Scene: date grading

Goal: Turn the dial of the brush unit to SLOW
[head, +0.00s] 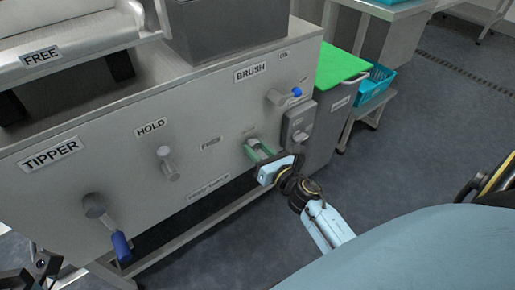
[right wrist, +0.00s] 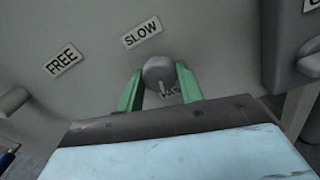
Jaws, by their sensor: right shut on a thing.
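A round grey dial (right wrist: 158,71) sits on the steel front panel between the green fingers of my right gripper (right wrist: 158,90). The gripper is shut on it, one finger on each side. A pale pointer mark on the dial faces down in the right wrist view, towards a label that is partly hidden. The SLOW label (right wrist: 141,32) is above the dial and the FREE label (right wrist: 62,60) is to its left. In the head view my right gripper (head: 259,152) is at the panel and hides most of the dial. A dark part of my left gripper (head: 38,268) shows at the lower left corner.
The HOLD knob (head: 166,160) and blue-handled TIPPER lever (head: 110,225) are left. Floor in front is clear.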

